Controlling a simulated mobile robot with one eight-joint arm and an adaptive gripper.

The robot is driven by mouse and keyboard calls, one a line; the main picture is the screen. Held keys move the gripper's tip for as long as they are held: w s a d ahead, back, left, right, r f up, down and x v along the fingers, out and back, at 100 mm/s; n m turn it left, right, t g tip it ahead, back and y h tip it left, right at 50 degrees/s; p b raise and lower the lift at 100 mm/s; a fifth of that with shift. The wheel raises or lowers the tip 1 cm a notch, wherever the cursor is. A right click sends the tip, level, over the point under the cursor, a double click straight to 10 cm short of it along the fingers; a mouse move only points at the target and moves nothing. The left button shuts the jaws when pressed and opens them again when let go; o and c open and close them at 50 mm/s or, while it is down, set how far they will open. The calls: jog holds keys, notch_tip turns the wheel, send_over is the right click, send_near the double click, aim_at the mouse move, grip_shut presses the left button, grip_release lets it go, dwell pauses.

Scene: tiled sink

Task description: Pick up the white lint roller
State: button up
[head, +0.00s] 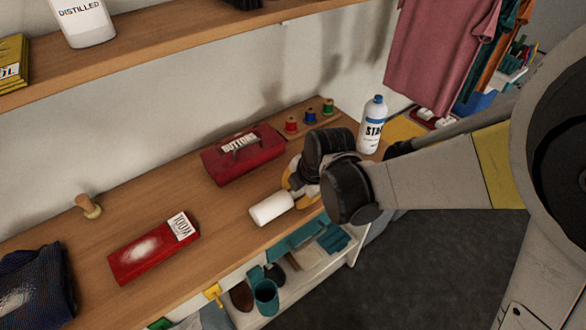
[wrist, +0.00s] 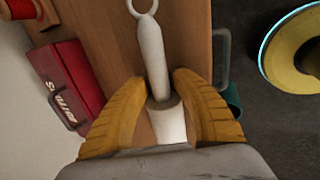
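The white lint roller (head: 271,208) lies on the wooden tabletop near its front edge. In the head view its white cylinder sticks out to the left of my gripper (head: 297,186), which hides the handle. In the wrist view the lint roller (wrist: 152,48) shows its pale handle with a ring end pointing up, and the wider roller part lies low between my fingers. My gripper (wrist: 161,79) has its yellow fingers on either side of the handle, with a narrow gap at the right finger. The left finger is very close to the handle; contact there is unclear.
A red button box (head: 243,153) lies behind the lint roller, with thread spools (head: 310,117) on a rack farther right. A white bottle (head: 373,125) stands beyond my gripper. A red box (head: 152,248) lies to the left. A shelf (head: 180,38) runs above.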

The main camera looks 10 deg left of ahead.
grip_shut()
jog(key=shift+r, duration=0.15)
jog(key=shift+r+p, duration=0.25)
jog(key=shift+p, duration=0.05)
notch_tip(320, 180, up, 4)
jog(key=shift+p, duration=1.1)
jog(key=w+d+r+p, duration=0.2)
jog(key=d+r, duration=0.4)
jog(key=d, duration=0.5)
jog(key=shift+d+r+p, duration=0.15)
jog(key=shift+d+p, duration=0.1)
jog(key=shift+p, duration=0.5)
jog(key=c, duration=0.7)
grip_release()
jog(key=shift+w, duration=0.1)
grip_shut()
